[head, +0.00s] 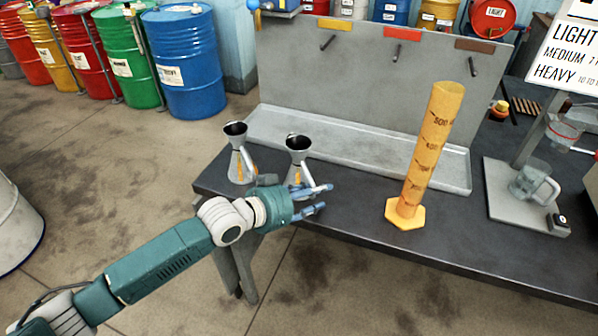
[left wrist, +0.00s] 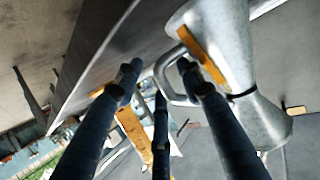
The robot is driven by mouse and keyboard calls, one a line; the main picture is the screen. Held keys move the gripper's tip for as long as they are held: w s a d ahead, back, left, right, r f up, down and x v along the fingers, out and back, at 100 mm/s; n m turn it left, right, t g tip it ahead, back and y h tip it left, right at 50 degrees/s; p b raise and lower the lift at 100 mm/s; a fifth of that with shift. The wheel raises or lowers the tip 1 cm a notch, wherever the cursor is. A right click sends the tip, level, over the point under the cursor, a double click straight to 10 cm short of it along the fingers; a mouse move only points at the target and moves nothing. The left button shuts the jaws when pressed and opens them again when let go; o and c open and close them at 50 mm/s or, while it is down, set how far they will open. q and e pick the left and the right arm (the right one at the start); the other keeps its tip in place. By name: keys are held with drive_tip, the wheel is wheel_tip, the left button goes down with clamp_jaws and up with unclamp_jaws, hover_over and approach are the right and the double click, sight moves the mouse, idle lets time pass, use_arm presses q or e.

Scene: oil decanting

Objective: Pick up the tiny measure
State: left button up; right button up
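Two metal measures with funnel tops stand upright on the dark bench, a left one (head: 240,163) and a right one (head: 298,150); I cannot tell by size which is the tiny measure. My left gripper (head: 324,198) is in front of the right measure, fingers spread, covering its lower part. In the left wrist view, a metal measure (left wrist: 215,45) with an orange label and a loop handle (left wrist: 164,76) is close to the fingertips (left wrist: 158,78). The handle shows between the dark fingers, which are apart; contact is unclear. My right gripper is out of view.
A tall orange graduated cylinder (head: 428,150) stands right of the gripper. A grey backboard with a tray (head: 350,150) lies behind. A glass jug (head: 535,182) sits on a stand at right. Coloured drums (head: 183,65) stand far left. The bench front edge runs below the gripper.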

use_arm(q)
clamp_jaws()
drive_tip(key=shift+r, duration=0.2)
drive_tip(key=shift+r, duration=1.25)
wheel_tip(320, 180, up, 17)
drive_tip(key=b, duration=0.2)
